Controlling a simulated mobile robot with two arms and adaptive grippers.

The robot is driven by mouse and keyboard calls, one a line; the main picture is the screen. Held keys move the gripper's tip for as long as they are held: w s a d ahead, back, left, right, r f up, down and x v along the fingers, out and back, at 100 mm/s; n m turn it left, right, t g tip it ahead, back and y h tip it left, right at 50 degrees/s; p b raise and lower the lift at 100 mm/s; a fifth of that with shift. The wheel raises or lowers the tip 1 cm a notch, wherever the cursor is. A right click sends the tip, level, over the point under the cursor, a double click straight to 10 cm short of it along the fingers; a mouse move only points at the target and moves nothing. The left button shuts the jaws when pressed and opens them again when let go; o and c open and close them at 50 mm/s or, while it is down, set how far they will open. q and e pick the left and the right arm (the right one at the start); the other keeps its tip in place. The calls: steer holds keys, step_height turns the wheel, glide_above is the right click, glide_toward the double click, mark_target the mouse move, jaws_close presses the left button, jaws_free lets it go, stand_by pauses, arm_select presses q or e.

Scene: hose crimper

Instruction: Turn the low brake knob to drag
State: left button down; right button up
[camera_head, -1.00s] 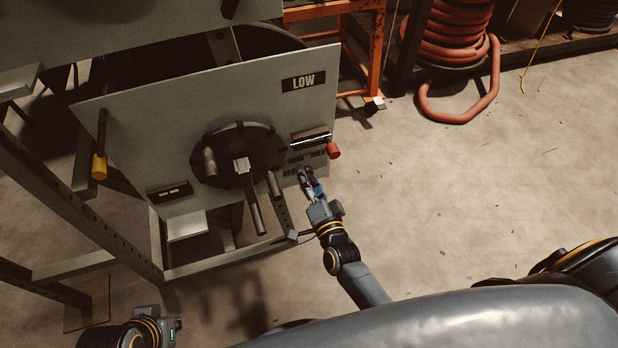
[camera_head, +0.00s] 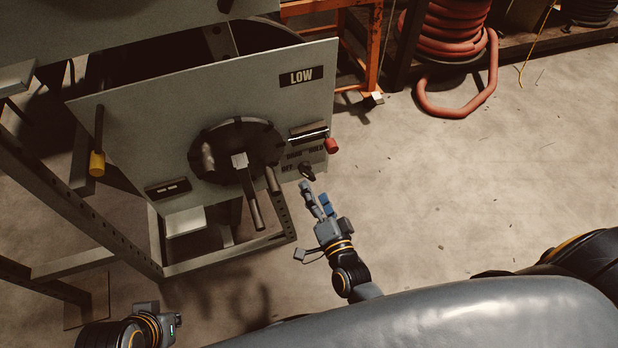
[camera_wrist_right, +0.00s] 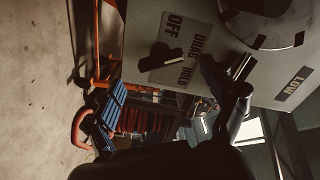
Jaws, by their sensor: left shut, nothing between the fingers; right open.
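The low brake knob (camera_head: 307,171) is a small black knob at the lower right of the grey panel marked LOW. It also shows in the right wrist view (camera_wrist_right: 165,58), beside the words OFF, DRAG and HOLD. Its bar, with a light edge, points toward the DRAG side, though its exact setting is hard to read. My right gripper (camera_head: 316,197) is open and empty just below the knob, apart from it. A blue-padded finger and a dark finger frame the right wrist view. My left gripper (camera_head: 165,326) is shut at the bottom left, far from the panel; its fingers are hard to make out.
A yellow-ended handle (camera_head: 97,163) hangs at the panel's left. Open floor lies right; a red hose coil (camera_head: 445,40) stands behind.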

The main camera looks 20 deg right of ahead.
steer(key=s, duration=0.6)
stand_by(0.5)
